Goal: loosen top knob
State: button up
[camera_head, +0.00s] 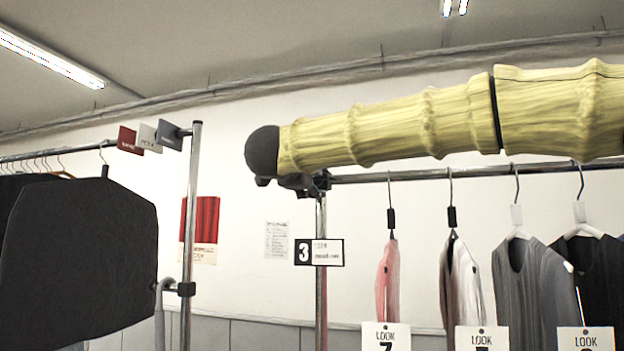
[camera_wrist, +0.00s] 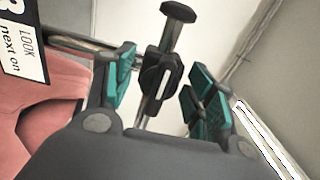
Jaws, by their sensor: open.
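My gripper (camera_wrist: 158,82) is open, with teal-padded fingers on both sides of the clamp. In the head view the clamp (camera_head: 322,180) is at the top of the rack's post, just right of my gripper (camera_head: 295,184), which is small and mostly hidden by my yellow-sleeved arm.
The rack's rail (camera_head: 450,173) carries several garments, including a pink one (camera_head: 387,280), with LOOK tags. A number 3 sign (camera_head: 319,252) hangs by the post. At left, another rack's post (camera_head: 191,230) bears a black clamp (camera_head: 186,289), beside a dark garment bag (camera_head: 80,260).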

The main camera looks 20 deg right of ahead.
jog(key=v, duration=1.2)
jog(key=shift+w, duration=0.1)
